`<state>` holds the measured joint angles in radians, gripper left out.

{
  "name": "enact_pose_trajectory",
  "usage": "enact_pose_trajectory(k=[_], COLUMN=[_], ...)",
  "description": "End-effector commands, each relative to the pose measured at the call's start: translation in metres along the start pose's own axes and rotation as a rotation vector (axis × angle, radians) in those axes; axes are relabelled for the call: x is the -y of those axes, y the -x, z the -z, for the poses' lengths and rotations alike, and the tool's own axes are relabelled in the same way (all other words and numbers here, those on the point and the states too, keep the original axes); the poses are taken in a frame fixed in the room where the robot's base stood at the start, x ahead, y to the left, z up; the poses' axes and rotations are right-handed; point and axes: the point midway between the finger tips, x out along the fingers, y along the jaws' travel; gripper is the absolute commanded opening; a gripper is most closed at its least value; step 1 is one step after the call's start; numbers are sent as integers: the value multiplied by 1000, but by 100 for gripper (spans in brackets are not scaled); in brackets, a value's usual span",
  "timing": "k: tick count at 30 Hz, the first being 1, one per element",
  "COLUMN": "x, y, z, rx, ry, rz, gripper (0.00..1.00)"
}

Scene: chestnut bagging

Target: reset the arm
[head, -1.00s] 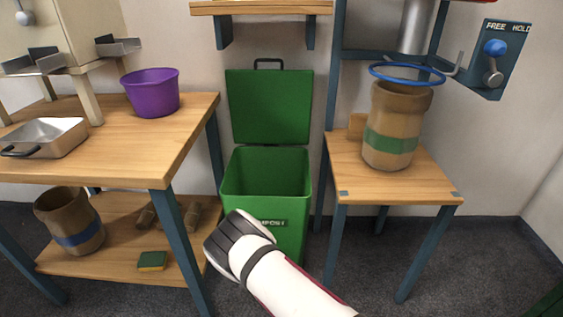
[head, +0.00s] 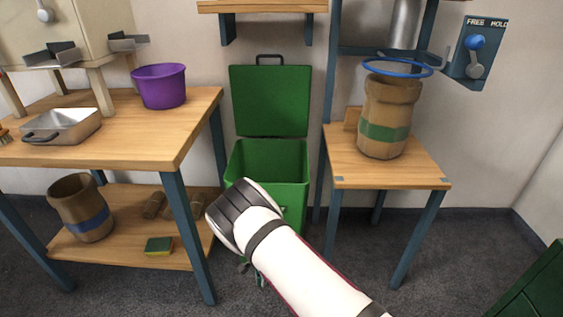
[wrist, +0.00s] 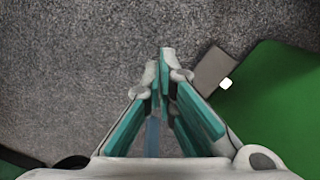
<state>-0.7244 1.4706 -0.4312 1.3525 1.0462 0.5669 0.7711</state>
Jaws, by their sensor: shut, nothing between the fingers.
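My arm reaches up from the bottom of the head view in front of the green compost bin (head: 270,165). My gripper shows at its far end in the head view, partly hidden by the wrist. In the wrist view my gripper (wrist: 160,75) points down at the grey carpet, its teal-padded fingers closed together with nothing between them. A green surface (wrist: 275,105) fills the right side of the wrist view, apart from the fingers.
A wooden table (head: 195,115) at left holds a purple bucket (head: 160,86) and a metal pan (head: 65,126). A green-banded sack (head: 387,118) stands on the right stand (head: 420,172) under a blue ring (head: 398,68).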

Motion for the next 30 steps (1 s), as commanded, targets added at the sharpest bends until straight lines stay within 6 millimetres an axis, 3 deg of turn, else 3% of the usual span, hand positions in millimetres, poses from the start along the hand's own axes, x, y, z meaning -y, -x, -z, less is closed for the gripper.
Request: enact_pose_trajectory(k=[8,16,23,30], x=[17,12,-20,-76], y=[85,218,325,423], z=[2,7,12,15], rx=[69,169,231,261], ry=[40,140,256,399], rz=[22,59,97,135], gripper=[0,0,0,0])
